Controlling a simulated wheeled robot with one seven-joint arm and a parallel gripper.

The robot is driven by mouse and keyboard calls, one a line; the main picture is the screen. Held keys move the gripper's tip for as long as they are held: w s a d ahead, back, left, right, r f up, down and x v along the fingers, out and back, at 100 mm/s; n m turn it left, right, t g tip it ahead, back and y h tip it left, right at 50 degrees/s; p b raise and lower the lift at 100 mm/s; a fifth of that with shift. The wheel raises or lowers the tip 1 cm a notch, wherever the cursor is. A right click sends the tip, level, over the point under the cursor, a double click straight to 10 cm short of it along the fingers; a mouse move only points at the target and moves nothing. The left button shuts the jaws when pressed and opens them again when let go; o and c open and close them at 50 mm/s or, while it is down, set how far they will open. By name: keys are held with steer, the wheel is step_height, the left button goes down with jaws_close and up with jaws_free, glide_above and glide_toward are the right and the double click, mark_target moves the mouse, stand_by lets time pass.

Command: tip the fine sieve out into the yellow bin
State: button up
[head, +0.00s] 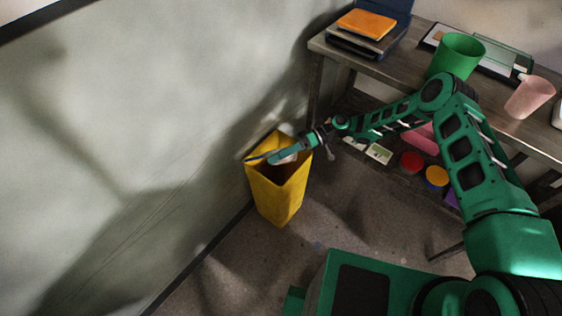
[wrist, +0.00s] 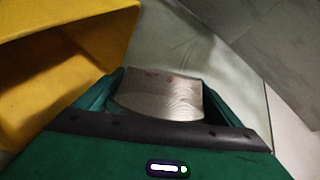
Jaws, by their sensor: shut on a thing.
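The yellow bin (head: 277,198) stands on the floor against the wall, its mouth facing up. My gripper (head: 277,157) is over the bin's mouth, reaching in from the right. It is shut on a silvery, finely textured piece (wrist: 158,96), seen between the fingers in the wrist view, which looks like the fine sieve. Pale parts of it show by the gripper in the head view (head: 285,157). Most of the sieve is hidden, and I cannot tell its tilt or whether anything is in it. The yellow bin also fills the upper left of the wrist view (wrist: 60,62).
A workbench (head: 390,72) stands at the right, with a green bucket (head: 457,55), a pink cup (head: 529,97) and an orange item (head: 366,23) on it. A lower shelf holds a red tub (head: 411,162) and an orange-yellow tub (head: 436,177). The floor before the bin is clear.

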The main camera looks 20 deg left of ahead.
steer(key=shift+w+a+r+m+g+p, duration=0.2)
steer(key=shift+w+r+m+g+p, duration=0.25)
steer(key=shift+m, duration=0.35)
stand_by(0.5)
steer(key=shift+w+a+r+m+g, duration=0.25)
steer(key=shift+w+a+m, duration=0.25)
steer(key=shift+w+m, duration=0.2)
stand_by(0.5)
steer(key=shift+w+a+r+m+g+p, duration=0.25)
steer(key=shift+w+m+p, duration=0.2)
steer(key=shift+m, duration=0.25)
steer(key=shift+w+a+r+m+g+p, duration=0.15)
steer(key=shift+w+m+g+p, duration=0.2)
steer(key=shift+m+p, duration=0.25)
stand_by(1.3)
steer(key=shift+f+m, duration=0.15)
steer(key=shift+m, duration=0.15)
